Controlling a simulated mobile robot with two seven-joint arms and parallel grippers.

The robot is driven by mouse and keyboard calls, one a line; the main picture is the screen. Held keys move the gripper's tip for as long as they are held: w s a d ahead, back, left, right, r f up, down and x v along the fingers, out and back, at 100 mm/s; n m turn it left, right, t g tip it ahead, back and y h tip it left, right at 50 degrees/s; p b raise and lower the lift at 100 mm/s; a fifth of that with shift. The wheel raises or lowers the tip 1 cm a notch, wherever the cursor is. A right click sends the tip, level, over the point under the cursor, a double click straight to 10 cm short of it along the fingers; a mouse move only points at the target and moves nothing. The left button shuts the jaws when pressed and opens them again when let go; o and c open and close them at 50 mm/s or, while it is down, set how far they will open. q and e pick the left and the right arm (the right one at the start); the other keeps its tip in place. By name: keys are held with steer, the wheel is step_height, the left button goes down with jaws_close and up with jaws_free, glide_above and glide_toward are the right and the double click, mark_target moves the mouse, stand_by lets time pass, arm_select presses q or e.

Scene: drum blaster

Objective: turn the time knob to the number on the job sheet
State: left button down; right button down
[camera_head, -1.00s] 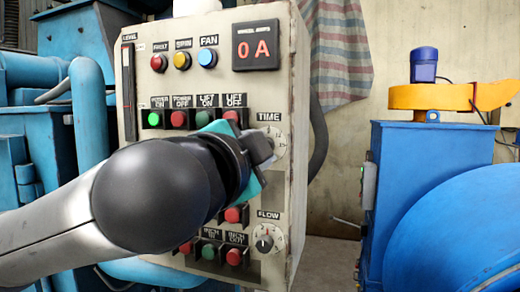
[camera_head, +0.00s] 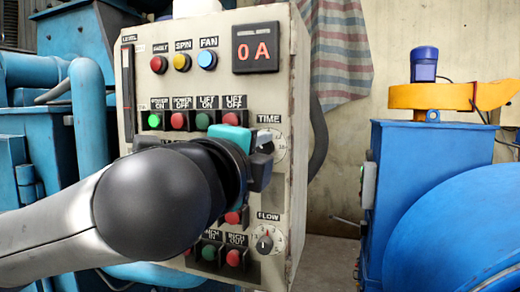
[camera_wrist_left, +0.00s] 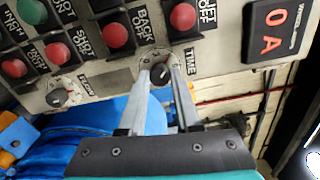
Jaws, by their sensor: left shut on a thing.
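The time knob (camera_wrist_left: 160,74) is a small black knob on a pale dial below the TIME label in the left wrist view. My left gripper (camera_wrist_left: 167,72) is shut on it, one finger on each side. In the head view my left gripper (camera_head: 262,150) is at the dial, and its body covers the knob. Part of the time dial (camera_head: 281,143) shows at its right edge, with some numbers too small to read. The job sheet is not in these views. My right gripper is not in view.
The control panel (camera_head: 219,90) carries several buttons and a display reading 0 A (camera_head: 256,52). The flow knob (camera_head: 264,243) is below the time dial. A blue machine (camera_head: 420,170) stands at the right.

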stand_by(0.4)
arm_select(q)
steer(key=c, duration=0.6)
jaws_free()
steer(key=b+v, duration=0.9)
steer(key=v, duration=0.6)
steer(key=shift+b, duration=0.35)
steer(key=shift+s, duration=0.1)
